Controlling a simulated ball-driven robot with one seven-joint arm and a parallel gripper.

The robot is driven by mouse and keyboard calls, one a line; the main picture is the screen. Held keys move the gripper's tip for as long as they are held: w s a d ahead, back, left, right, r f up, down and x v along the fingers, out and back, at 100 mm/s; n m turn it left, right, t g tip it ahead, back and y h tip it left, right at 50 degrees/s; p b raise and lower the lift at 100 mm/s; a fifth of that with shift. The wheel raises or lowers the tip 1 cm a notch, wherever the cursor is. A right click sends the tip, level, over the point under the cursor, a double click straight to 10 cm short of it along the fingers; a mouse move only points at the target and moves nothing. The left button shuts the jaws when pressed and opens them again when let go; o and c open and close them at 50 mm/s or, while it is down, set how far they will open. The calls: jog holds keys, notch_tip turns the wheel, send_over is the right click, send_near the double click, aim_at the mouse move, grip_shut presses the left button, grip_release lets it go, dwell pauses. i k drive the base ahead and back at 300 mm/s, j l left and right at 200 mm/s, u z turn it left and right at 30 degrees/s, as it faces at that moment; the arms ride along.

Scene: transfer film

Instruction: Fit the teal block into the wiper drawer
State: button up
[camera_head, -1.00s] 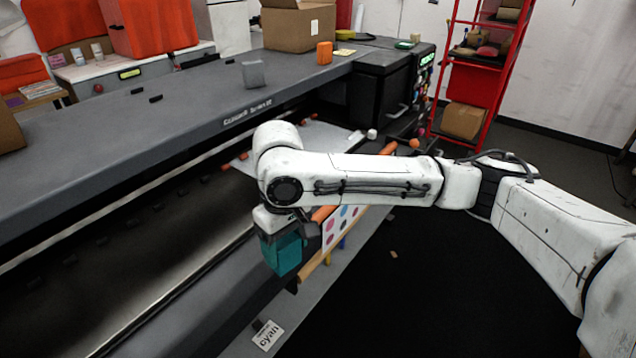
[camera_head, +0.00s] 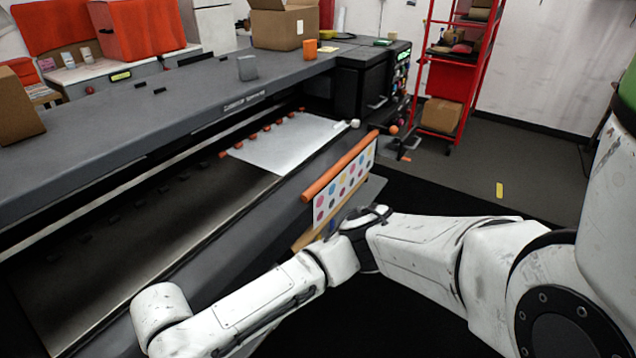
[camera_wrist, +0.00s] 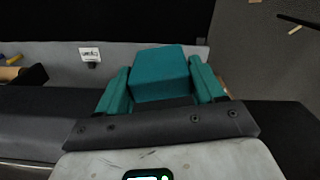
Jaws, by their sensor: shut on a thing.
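In the wrist view, the teal block (camera_wrist: 160,72) sits between the two teal fingers of my gripper (camera_wrist: 159,80), which is shut on it. Beyond it lies a light grey ledge (camera_wrist: 130,52) with a white label (camera_wrist: 90,54) reading "cyan". This may be the wiper drawer, but I cannot make out its opening. The block appears above or just in front of the ledge; I cannot tell whether they touch. In the head view the gripper and block are out of sight, and my arm runs off the bottom edge.
The large grey printer (camera_head: 190,95) fills the left, with a silver sheet (camera_head: 285,145) on its bed. A dotted print on an orange roll (camera_head: 340,165) hangs at its front. A red shelf (camera_head: 455,75) stands behind.

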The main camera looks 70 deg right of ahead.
aim_at(404, 141)
jog(key=l+u, duration=0.15)
jog(key=u, duration=0.3)
jog(key=l+u, duration=0.2)
jog(key=u, duration=0.2)
jog(key=l+u, duration=0.2)
jog(key=u, duration=0.25)
jog(key=l+u, duration=0.2)
jog(key=u, duration=0.25)
jog(key=k+l+u, duration=0.4)
jog(key=k+l, duration=0.25)
jog(key=k+l+u, duration=0.4)
jog(key=k+l, duration=0.2)
jog(key=k, duration=0.15)
jog(key=k+l+z, duration=0.1)
jog(key=k, duration=1.45)
jog(key=k+z, duration=0.3)
jog(key=k, duration=0.15)
jog(key=k+z, duration=0.3)
jog(key=k, duration=0.15)
jog(key=k+l+z, duration=0.25)
jog(key=k, duration=0.2)
jog(key=k+l+z, duration=0.3)
jog(key=k+j, duration=0.1)
